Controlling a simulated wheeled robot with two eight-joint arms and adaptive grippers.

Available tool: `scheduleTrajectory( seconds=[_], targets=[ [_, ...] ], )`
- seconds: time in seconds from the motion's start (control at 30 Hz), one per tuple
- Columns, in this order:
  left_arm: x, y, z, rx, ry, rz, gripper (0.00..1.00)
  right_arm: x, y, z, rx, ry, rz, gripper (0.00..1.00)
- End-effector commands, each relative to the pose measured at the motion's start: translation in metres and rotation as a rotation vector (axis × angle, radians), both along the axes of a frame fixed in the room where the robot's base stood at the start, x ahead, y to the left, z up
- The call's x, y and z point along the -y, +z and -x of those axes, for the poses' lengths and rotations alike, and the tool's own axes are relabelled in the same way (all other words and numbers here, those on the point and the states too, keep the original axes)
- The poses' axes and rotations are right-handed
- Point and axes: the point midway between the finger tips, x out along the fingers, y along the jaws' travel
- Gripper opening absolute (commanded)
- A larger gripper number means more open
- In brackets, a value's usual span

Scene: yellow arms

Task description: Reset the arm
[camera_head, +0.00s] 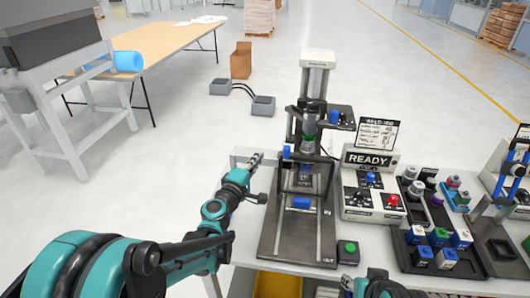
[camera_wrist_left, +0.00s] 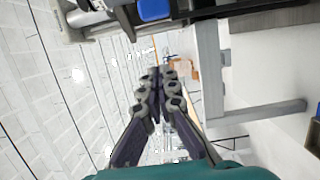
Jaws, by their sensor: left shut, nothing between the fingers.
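My left arm, teal and black, comes in from the lower left in the head view. Its gripper (camera_head: 256,160) points up and away, just left of the black press station (camera_head: 298,232), above the table's back left part. In the left wrist view the dark fingers of the left gripper (camera_wrist_left: 160,72) meet at their tips, with nothing between them. A teal and black part of my right arm (camera_head: 375,285) shows at the bottom edge in the head view. I cannot make out its fingers.
The press has a tall white-topped column (camera_head: 317,62) and a blue block (camera_head: 301,203) at its base. To its right are a READY control box (camera_head: 370,185), a green button box (camera_head: 348,251) and black trays of parts (camera_head: 416,262). Open floor lies behind the table.

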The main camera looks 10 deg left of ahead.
Motion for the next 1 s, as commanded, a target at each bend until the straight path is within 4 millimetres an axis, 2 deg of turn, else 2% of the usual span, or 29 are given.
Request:
scheduleTrajectory(
  seconds=[0.1, 0.23, 0.5, 0.63, 0.77, 0.9, 1.0],
  targets=[
    [-0.007, 0.003, 0.027, 0.0, -0.001, 0.0, 0.0, 0.0, 0.008, 0.0, 0.0, -0.001, 0.001, 0.4],
    [-0.013, 0.002, 0.047, 0.0, 0.0, 0.0, 0.0, 0.0, 0.012, 0.0, 0.0, 0.0, 0.0, 0.4],
    [-0.017, 0.001, 0.062, 0.0, -0.001, -0.002, 0.0, 0.0, 0.014, 0.0, 0.0, 0.0, 0.0, 0.4],
    [-0.009, 0.004, 0.07, -0.005, -0.032, -0.07, 0.0, 0.0, 0.014, 0.0, 0.0, 0.0, 0.0, 0.4],
    [0.012, 0.005, 0.096, -0.031, -0.123, -0.285, 0.0, 0.0, 0.014, 0.0, 0.0, 0.0, 0.0, 0.4],
    [0.028, -0.011, 0.145, -0.104, -0.261, -0.614, 0.0, 0.0, 0.014, 0.0, 0.0, 0.0, 0.0, 0.4],
    [0.025, -0.032, 0.186, -0.182, -0.352, -0.851, 0.0, 0.0, 0.014, 0.0, 0.0, 0.0, 0.0, 0.4]
  ],
)
